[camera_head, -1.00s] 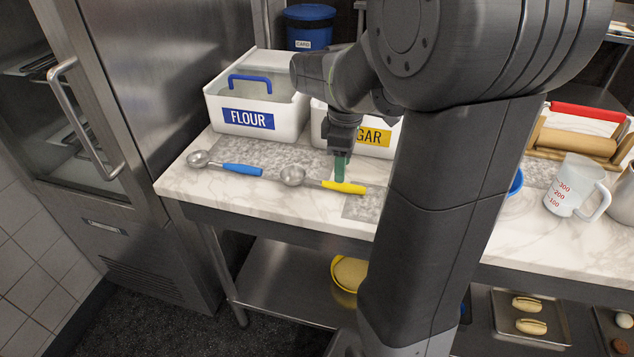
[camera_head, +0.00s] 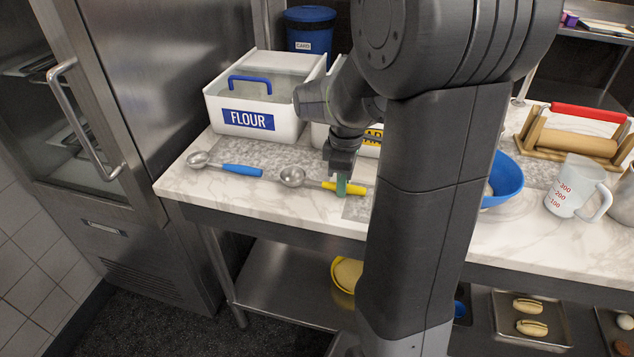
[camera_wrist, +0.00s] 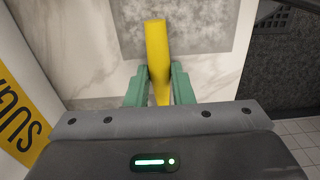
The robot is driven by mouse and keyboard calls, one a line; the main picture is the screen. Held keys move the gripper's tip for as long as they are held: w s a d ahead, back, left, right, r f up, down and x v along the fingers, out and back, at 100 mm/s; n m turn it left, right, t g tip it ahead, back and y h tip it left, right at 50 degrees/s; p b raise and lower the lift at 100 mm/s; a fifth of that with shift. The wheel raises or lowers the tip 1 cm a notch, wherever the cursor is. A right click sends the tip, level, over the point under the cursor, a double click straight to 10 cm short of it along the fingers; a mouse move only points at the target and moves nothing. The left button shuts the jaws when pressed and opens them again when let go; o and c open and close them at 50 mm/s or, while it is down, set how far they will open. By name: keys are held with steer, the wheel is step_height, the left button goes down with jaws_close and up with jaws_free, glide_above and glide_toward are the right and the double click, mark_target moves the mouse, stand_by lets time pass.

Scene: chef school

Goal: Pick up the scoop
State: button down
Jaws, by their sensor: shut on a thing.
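A metal scoop with a yellow handle (camera_head: 347,188) lies on the marble counter in the head view, its round bowl to the left. My gripper (camera_head: 341,186) is down at the yellow handle, its green fingers on either side of it. In the wrist view the yellow handle (camera_wrist: 157,55) runs between the green fingertips of my gripper (camera_wrist: 158,82), which are shut on it. The bowl is outside the wrist view. A second scoop with a blue handle (camera_head: 242,169) lies to the left, apart from my gripper.
A white flour bin (camera_head: 218,107) and a partly hidden sugar bin (camera_head: 319,136) stand behind the scoops. A blue bowl (camera_head: 506,181), a measuring jug (camera_head: 575,188) and a rolling pin on a wooden stand (camera_head: 577,141) are to the right. The counter's front left is clear.

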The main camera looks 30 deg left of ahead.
step_height(320, 180, up, 10)
steer(key=shift+p, duration=0.45)
steer(key=c, duration=1.9)
jaws_free()
jaws_close()
